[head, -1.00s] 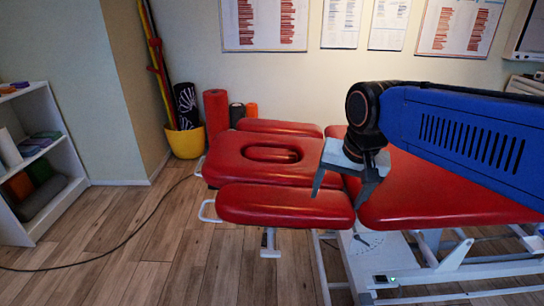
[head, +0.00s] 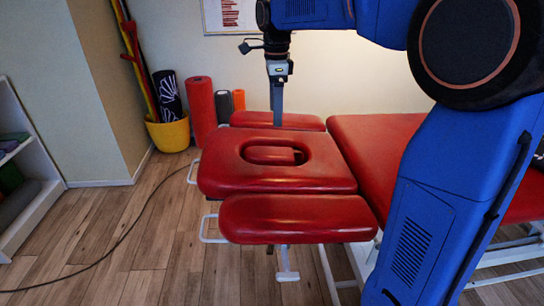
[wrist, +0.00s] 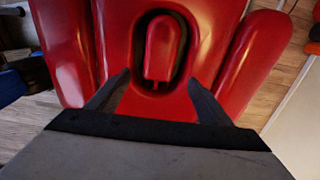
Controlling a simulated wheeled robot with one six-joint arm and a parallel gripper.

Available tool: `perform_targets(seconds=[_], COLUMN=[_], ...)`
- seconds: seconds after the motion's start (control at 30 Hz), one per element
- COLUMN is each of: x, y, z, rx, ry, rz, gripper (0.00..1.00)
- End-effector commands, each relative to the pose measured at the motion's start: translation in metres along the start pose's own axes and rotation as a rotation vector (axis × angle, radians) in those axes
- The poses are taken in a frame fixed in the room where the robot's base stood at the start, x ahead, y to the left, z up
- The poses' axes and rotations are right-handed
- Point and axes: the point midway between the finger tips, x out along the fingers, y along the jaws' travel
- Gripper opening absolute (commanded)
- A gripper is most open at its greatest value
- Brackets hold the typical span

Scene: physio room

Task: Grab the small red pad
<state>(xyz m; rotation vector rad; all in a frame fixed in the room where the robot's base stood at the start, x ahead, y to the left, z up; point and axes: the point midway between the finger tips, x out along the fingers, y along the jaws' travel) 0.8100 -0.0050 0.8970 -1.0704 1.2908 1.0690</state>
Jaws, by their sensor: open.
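The small red pad (head: 270,155) lies in the oval opening of the red headrest section (head: 220,172) of the treatment table. In the wrist view the small red pad (wrist: 164,42) has a rounded body and a narrow tab pointing toward my gripper, with a dark gap around it. My gripper (head: 278,122) points down on the far side of the opening, above and apart from the pad. In the wrist view my gripper (wrist: 159,80) is open and empty, its two fingers spread short of the pad. The head view shows the fingers edge-on.
Red armrest cushions flank the headrest, one near (head: 298,218) and one far (head: 276,121). The main red table top (head: 372,150) is to the right. Red roll (head: 201,108) and yellow bucket (head: 168,133) stand by the wall. Floor at left is open, with a cable across it.

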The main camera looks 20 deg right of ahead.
Motion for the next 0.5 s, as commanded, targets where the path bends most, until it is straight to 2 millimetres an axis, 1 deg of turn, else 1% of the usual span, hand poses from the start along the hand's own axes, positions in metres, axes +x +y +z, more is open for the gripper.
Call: perform_targets(seconds=[0.07, 0.17, 0.5], x=[0.006, 0.021, 0.082], y=[-0.001, -0.001, -0.001], z=[0.001, 0.001, 0.001], rx=[0.011, 0.012, 0.01], ry=[0.001, 0.002, 0.002], rz=[0.004, 0.005, 0.005], gripper=[0.73, 0.73, 0.73])
